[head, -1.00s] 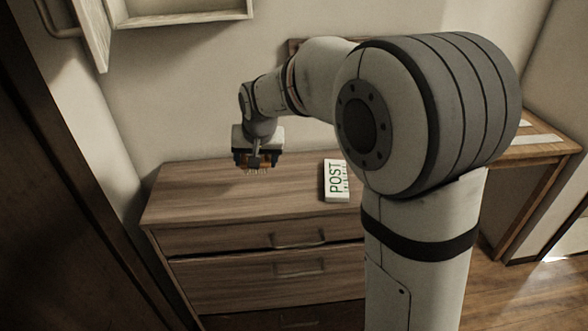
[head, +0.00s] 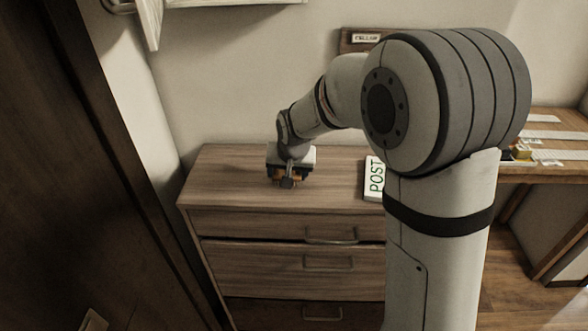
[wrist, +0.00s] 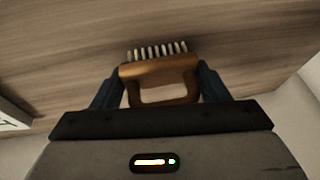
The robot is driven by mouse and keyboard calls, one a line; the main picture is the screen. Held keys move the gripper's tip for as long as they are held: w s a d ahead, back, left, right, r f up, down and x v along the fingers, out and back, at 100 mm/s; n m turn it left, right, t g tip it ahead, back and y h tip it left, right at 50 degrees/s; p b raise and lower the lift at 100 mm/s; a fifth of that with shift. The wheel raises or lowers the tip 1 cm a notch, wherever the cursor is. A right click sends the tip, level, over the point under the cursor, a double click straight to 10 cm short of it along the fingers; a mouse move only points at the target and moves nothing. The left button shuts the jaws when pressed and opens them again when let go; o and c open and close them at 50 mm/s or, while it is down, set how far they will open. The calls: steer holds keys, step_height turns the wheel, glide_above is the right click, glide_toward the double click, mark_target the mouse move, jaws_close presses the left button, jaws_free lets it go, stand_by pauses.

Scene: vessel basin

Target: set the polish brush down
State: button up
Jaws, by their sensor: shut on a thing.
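The polish brush (wrist: 158,70) has an orange-brown wooden handle and a row of pale bristles. My gripper (head: 290,178) is shut on the brush handle, with one dark finger on each side of it in the wrist view (wrist: 158,85). The bristles point toward the wooden top of the chest of drawers (head: 235,175). In the head view the brush is mostly hidden by my gripper, low over the top. I cannot tell whether the bristles touch the wood.
A white box marked POST (head: 374,180) lies on the chest top to the right of my gripper. The chest top left of my gripper is clear. A desk (head: 555,145) with papers stands at the right.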

steer(key=shift+f, duration=0.2)
steer(key=o, duration=1)
steer(key=shift+s, duration=0.1)
steer(key=shift+r, duration=0.5)
steer(key=v, duration=1.2)
steer(key=s+d+f, duration=0.2)
steer(key=s+d, duration=0.3)
steer(key=s, duration=0.2)
steer(key=s+d+f+g+h, duration=0.1)
steer(key=s+d+f, duration=0.1)
steer(key=s+d, duration=0.2)
steer(key=s+d+f+g+b, duration=0.1)
steer(key=s+d, duration=0.4)
steer(key=s, duration=0.5)
steer(key=shift+s+d+f+h, duration=0.3)
steer(key=shift+s+d+f, duration=0.05)
steer(key=shift+f, duration=0.05)
